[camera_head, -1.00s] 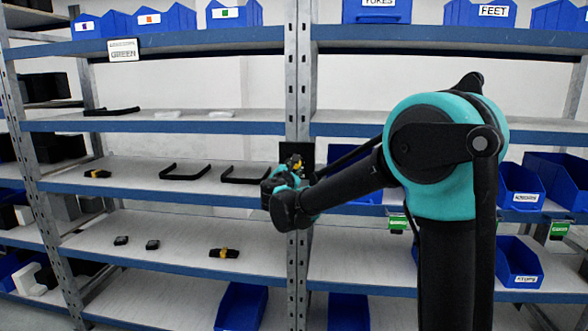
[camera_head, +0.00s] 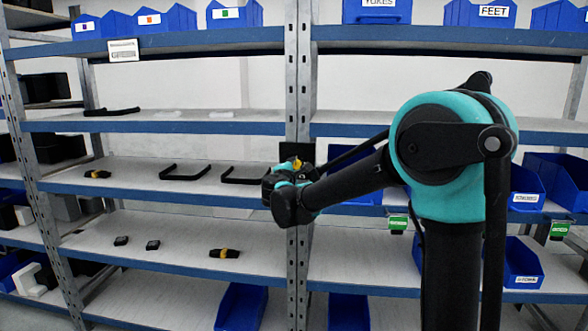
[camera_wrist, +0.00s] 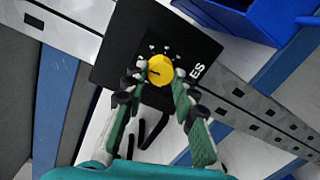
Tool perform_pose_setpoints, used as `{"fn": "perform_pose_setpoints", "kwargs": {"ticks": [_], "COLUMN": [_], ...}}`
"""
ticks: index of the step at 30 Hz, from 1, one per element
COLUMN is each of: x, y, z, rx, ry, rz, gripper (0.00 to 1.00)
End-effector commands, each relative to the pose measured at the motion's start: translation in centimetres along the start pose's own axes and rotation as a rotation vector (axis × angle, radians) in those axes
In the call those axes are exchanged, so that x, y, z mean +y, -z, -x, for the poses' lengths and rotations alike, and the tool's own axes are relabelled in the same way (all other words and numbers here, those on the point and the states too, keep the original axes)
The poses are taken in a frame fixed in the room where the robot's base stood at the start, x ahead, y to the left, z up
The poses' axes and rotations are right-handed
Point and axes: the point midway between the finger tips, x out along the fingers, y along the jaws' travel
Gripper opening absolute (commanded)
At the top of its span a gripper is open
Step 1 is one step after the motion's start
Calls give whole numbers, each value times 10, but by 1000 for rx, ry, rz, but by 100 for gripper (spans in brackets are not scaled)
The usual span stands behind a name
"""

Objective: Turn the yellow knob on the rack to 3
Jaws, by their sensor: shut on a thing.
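The yellow knob (camera_wrist: 160,71) sits on a black square panel (camera_wrist: 122,48) fixed to the rack's metal upright (camera_wrist: 80,34). A dark pointer line shows on the knob's face, toward its left side. White marks ring the knob, too small to read, and the white letters "ES" show on the panel. My gripper (camera_wrist: 158,84) has its two fingers around the knob, one on each side, and is shut on it. In the head view the knob (camera_head: 297,163) is a small yellow spot above my gripper (camera_head: 290,172), with the black panel partly hidden behind.
Shelves with blue front edges (camera_head: 150,193) run left and right of the upright. Black U-shaped handles (camera_head: 184,172) lie on the shelf left of my gripper. A blue bin (camera_wrist: 240,20) is close to the panel in the wrist view.

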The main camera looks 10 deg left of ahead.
Motion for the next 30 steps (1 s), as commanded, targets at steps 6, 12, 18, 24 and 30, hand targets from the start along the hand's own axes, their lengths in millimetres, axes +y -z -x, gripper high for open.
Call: {"fn": "perform_pose_setpoints", "kwargs": {"ticks": [6,12,18,24,30], "x": [0,0,0,0,0], "y": [0,0,0,0,0], "z": [0,0,0,0,0], "rx": [5,6,6,6,6], "ry": [4,6,6,6,6], "rz": [-80,-108,-110,-110,-109], "gripper": [0,0,0,32,48]}}
